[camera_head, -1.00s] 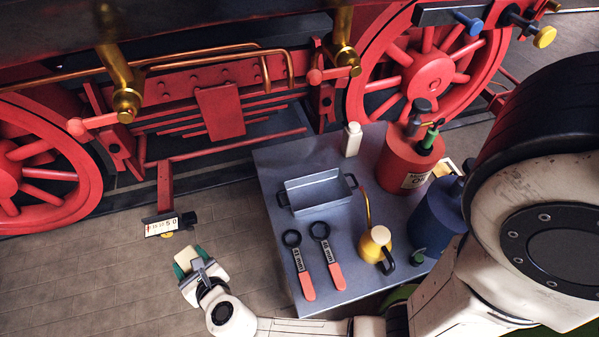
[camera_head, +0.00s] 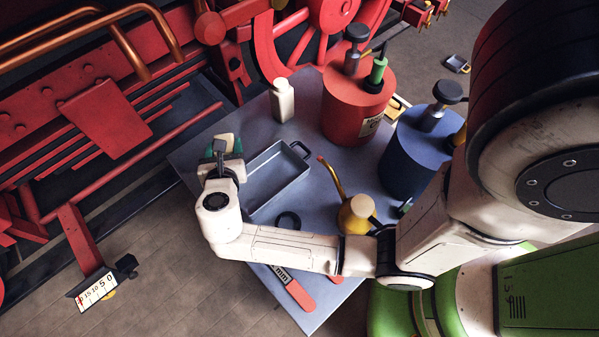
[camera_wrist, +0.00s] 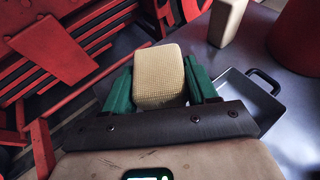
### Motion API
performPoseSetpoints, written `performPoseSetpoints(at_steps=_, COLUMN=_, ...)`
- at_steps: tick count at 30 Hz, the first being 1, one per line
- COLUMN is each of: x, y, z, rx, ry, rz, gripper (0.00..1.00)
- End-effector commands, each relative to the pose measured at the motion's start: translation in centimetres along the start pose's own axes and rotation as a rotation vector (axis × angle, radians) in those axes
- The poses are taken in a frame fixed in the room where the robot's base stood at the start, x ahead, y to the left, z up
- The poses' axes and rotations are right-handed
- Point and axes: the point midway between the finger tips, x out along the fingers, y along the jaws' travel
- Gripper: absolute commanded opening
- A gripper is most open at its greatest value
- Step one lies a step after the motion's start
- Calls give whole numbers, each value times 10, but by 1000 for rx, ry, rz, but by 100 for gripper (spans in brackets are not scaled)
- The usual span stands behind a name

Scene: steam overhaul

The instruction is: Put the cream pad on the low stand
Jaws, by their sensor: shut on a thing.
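The cream pad (camera_wrist: 160,76) is a ribbed block held between the two green fingers of my gripper (camera_wrist: 162,88) in the wrist view. In the head view my gripper (camera_head: 226,145) is over the far left part of a low grey stand with a flat top (camera_head: 232,118), left of the grey tray. The pad is mostly hidden there. It appears above the surface; the exact gap cannot be told.
The grey tray (camera_head: 295,178), cream bottle (camera_head: 283,100), red can (camera_head: 352,112), blue can (camera_head: 412,150) and yellow oiler (camera_head: 356,215) stand on the grey top. Red locomotive parts border the left.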

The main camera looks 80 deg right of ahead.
Motion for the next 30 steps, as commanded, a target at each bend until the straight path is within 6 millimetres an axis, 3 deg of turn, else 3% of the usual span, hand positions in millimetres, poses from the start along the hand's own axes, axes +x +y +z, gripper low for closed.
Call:
performPoseSetpoints(at_steps=1, x=8, y=-8, z=-10, rx=18, ry=-3, rz=-37, gripper=23)
performPoseSetpoints(at_steps=9, x=20, y=-43, z=-13, rx=78, ry=-2, rz=-185, gripper=23)
performPoseSetpoints(at_steps=18, x=21, y=-49, z=-12, rx=89, ry=-2, rz=-213, gripper=23)
performPoseSetpoints(at_steps=23, x=27, y=-33, z=-19, rx=89, ry=-2, rz=-210, gripper=23)
performPoseSetpoints(at_steps=30, x=45, y=20, z=-39, rx=89, ry=-3, rz=-209, gripper=23)
